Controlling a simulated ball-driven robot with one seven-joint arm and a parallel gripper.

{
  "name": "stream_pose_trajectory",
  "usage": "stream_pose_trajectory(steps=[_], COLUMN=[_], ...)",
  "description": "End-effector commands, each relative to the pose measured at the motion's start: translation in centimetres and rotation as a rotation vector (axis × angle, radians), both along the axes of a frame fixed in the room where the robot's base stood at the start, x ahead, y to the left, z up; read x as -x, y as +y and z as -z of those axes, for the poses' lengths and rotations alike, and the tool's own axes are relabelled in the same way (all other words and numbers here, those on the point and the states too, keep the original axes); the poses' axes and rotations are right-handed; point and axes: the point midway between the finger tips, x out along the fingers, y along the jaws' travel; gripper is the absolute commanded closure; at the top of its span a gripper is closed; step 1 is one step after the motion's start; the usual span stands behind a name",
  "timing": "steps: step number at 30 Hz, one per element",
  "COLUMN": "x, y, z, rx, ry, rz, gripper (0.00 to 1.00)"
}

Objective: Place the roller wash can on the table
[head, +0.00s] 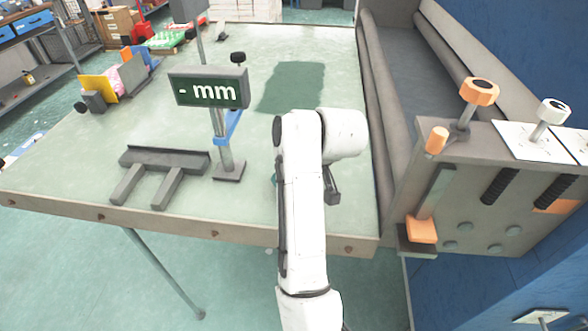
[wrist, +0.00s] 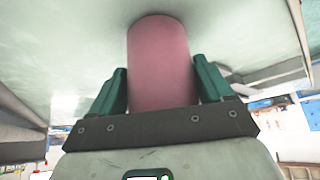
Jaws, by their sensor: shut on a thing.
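The roller wash can is a plain pink cylinder (wrist: 160,62) in the wrist view. My gripper (wrist: 158,84) is shut on it, with a green finger on each side. The can's far end points at the pale green table surface (wrist: 75,45); I cannot tell whether it touches. In the head view my white arm reaches over the front right part of the table (head: 240,212). There the arm hides the can and most of the gripper.
A stand with a "- mm" display (head: 208,88) and a dark forked bracket (head: 163,165) stand left of my arm. A roller machine (head: 480,165) with orange knobs borders the table's right side. A dark green patch (head: 292,88) lies behind the arm.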

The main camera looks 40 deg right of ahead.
Motion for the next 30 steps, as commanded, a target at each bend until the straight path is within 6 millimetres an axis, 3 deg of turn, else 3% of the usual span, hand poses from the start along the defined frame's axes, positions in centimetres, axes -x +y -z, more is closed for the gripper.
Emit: stream_pose_trajectory(steps=[8, 9, 15, 25, 30], x=[0.0, 0.0, 0.0, 0.1, 1.5], y=[0.0, 0.0, 0.0, 0.0, -0.1], z=[0.2, 0.2, 0.1, -0.5, -2.7], rx=[0.001, 0.0, 0.0, 0.0, 0.001], ry=[-0.003, -0.001, -0.001, -0.003, -0.006], rz=[0.0, 0.0, 0.0, 0.001, 0.003], gripper=[0.66, 0.18, 0.0, 0.0, 0.0])
